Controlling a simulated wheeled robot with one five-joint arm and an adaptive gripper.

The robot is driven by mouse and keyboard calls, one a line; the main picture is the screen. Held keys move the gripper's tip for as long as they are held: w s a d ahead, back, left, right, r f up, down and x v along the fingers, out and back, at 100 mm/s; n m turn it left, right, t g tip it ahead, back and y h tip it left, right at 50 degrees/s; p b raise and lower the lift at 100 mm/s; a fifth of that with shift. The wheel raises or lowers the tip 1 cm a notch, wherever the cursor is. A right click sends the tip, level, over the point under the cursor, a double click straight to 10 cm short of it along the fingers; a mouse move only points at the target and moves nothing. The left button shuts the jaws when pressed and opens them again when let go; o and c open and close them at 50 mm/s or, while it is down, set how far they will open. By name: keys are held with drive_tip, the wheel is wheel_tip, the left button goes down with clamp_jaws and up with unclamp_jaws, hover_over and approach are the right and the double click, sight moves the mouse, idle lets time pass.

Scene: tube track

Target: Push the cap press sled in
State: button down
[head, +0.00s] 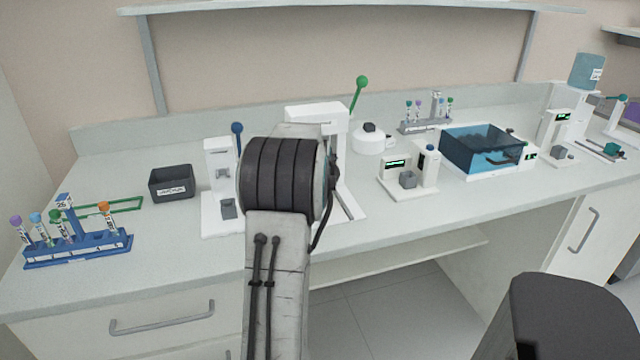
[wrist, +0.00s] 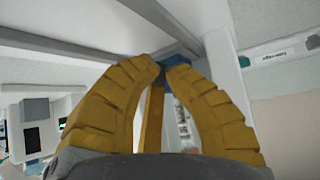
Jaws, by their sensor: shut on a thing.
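The cap press (head: 318,118) is a white stand with a green-knobbed lever (head: 361,82), behind my arm in the head view. Its base rails (head: 347,203) show to the right of my arm. In the wrist view, grey rails (wrist: 165,22) run along the white press body (wrist: 222,75).
A dark bin (head: 172,184) and a blue tube rack (head: 80,245) are farther left. A white device with a display (head: 398,170) and a blue bath (head: 482,150) stand right.

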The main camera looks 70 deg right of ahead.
drive_tip(key=shift+s+a+f, duration=0.1)
drive_tip(key=shift+f, duration=0.3)
drive_tip(key=c, duration=1.5)
unclamp_jaws()
drive_tip(key=shift+d, duration=0.2)
drive_tip(key=o, duration=0.4)
drive_tip(key=shift+r, duration=0.15)
drive_tip(key=shift+c, duration=0.2)
drive_tip(key=shift+a, duration=0.1)
